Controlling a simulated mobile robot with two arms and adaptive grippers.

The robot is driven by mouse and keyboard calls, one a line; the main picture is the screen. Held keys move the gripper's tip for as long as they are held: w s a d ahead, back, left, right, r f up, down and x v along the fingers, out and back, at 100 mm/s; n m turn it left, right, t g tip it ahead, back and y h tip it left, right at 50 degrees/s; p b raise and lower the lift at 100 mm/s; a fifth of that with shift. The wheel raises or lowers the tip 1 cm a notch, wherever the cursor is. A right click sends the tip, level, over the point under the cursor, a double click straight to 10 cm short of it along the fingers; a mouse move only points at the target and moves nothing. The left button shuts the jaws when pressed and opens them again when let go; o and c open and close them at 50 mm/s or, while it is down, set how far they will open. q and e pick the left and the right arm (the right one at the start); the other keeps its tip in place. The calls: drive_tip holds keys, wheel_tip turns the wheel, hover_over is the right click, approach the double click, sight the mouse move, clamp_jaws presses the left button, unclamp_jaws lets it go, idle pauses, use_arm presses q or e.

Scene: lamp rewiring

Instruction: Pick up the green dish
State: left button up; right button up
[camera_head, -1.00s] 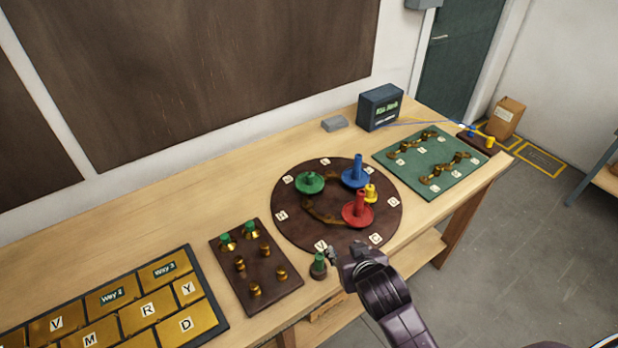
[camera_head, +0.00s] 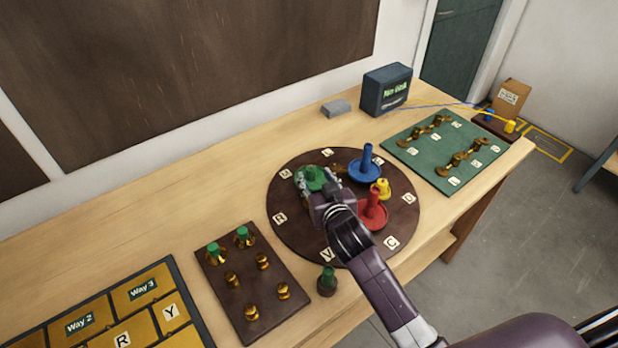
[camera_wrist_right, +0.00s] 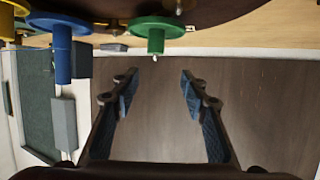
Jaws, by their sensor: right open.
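The green dish (camera_head: 313,175), a round plate with an upright peg, sits on the far left part of the round dark board (camera_head: 290,240). My right gripper (camera_head: 319,184) is at the dish, its fingers partly covering it from the front. In the right wrist view, which looks upside down, the green dish (camera_wrist_right: 155,25) lines up with the gap between the open fingers (camera_wrist_right: 157,85). I see no grip on it; whether a finger touches it I cannot tell. My left gripper is not in view.
On the board, a blue dish (camera_head: 366,168), a red dish (camera_head: 372,212) and a yellow piece (camera_head: 383,188) stand close to the right of my gripper. A small green-topped peg (camera_head: 327,280) stands at the table's front edge. A brown block with knobs (camera_head: 265,305) lies left.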

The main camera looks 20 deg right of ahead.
sight(311, 167)
drive_tip(key=w+f, duration=0.2)
drive_tip(key=shift+w+f, duration=0.1)
drive_tip(key=shift+w, duration=0.3)
drive_tip(key=shift+w+d, duration=0.1)
drive_tip(key=shift+w, duration=0.2)
drive_tip(key=shift+w+d+f+p, duration=0.1)
drive_tip(key=shift+w+d+p, duration=0.1)
drive_tip(key=shift+w+p, duration=0.25)
drive_tip(key=x, duration=0.3)
drive_tip(key=shift+w+d+f+p, duration=0.15)
drive_tip(key=shift+d+p, duration=0.05)
drive_tip(key=shift+p, duration=0.2)
drive_tip(key=shift+w+f, duration=0.25)
drive_tip(key=shift+w, duration=0.25)
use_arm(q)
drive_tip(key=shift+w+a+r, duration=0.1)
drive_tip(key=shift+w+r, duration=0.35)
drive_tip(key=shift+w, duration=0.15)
use_arm(e)
clamp_jaws()
